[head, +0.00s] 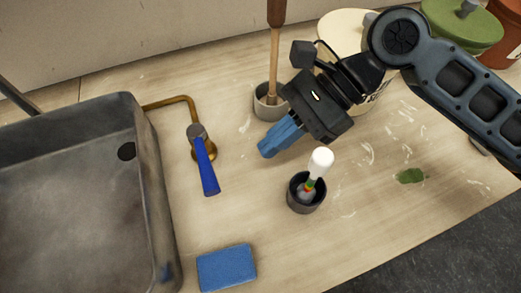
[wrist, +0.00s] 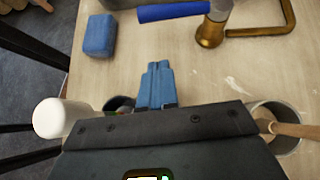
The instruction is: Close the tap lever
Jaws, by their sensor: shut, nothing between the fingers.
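The tap has a brass body and spout (head: 178,102) and a blue lever (head: 208,170). The lever points toward the front of the counter in the head view, away from the spout. In the wrist view the lever (wrist: 173,12) lies at the top, with the brass tap body (wrist: 211,32) at its right end. My gripper (head: 266,149) has blue fingers pressed together and is empty. It is to the right of the tap, apart from the lever. In the wrist view the shut fingertips (wrist: 158,66) point toward the lever with bare counter between.
A grey sink (head: 172,220) stands left of the tap. A blue sponge (head: 226,268) lies in front. A dark cup (head: 305,204) holding a white-topped brush (head: 320,161) is near my gripper. A grey pot (head: 266,107) with a wooden-handled tool stands behind. Counter between gripper and lever is clear.

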